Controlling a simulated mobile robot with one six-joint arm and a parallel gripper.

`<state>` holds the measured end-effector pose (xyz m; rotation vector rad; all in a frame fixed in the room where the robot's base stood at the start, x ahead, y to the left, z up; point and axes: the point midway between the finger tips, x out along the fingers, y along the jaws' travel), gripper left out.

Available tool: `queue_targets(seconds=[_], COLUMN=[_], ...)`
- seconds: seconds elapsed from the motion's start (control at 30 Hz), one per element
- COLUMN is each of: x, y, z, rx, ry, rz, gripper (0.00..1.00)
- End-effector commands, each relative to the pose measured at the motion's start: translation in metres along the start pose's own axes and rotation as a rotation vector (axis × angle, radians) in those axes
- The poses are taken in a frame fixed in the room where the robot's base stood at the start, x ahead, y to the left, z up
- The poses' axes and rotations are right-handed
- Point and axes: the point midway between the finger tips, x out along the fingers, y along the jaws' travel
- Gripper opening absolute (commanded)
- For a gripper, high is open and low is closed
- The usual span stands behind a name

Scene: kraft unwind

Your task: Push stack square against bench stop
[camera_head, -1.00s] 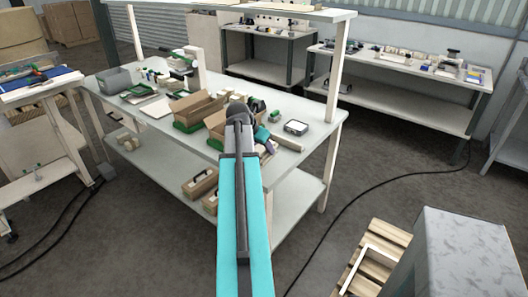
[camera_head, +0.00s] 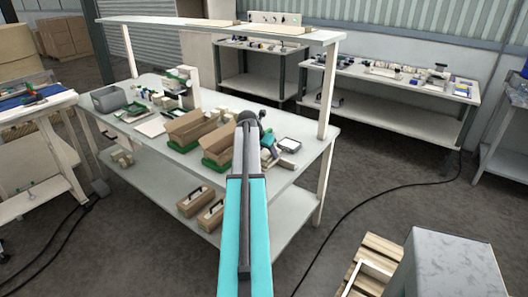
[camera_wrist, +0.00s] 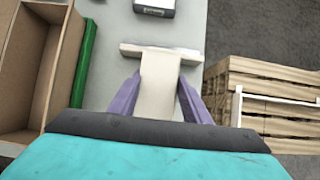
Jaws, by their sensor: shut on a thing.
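My gripper (camera_wrist: 159,92) has purple fingers closed on both sides of a cream block (camera_wrist: 160,68) in the wrist view. A wider cream bar (camera_wrist: 190,54) lies crosswise at the block's far end, making a T shape. I cannot tell whether the bar is joined to the block or only touches it. They are over the grey bench top (camera_wrist: 108,72), near its right edge. In the head view my arm covers most of the gripper; a small cream piece (camera_head: 288,162) shows beside it on the bench (camera_head: 290,182). I cannot clearly identify the stack or the stop.
An open cardboard box (camera_wrist: 20,75) with a green strip (camera_wrist: 86,62) stands left of my gripper. Cardboard boxes (camera_head: 192,125) stand on green bases. Right of the bench is floor with a wooden pallet (camera_head: 368,265) and a cable.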

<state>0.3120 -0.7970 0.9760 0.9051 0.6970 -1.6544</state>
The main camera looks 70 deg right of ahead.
Motion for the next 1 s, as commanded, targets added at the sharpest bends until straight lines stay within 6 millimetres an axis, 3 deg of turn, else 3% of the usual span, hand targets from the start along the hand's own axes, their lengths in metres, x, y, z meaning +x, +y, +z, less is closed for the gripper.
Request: queue_targets(seconds=[0.57, 1.0], x=[0.002, 0.019], y=[-0.002, -0.002], z=[-0.001, -0.012], rx=[0.001, 0.001], ry=[-0.001, -0.001], rz=[-0.001, -0.001], gripper=[0.18, 0.18])
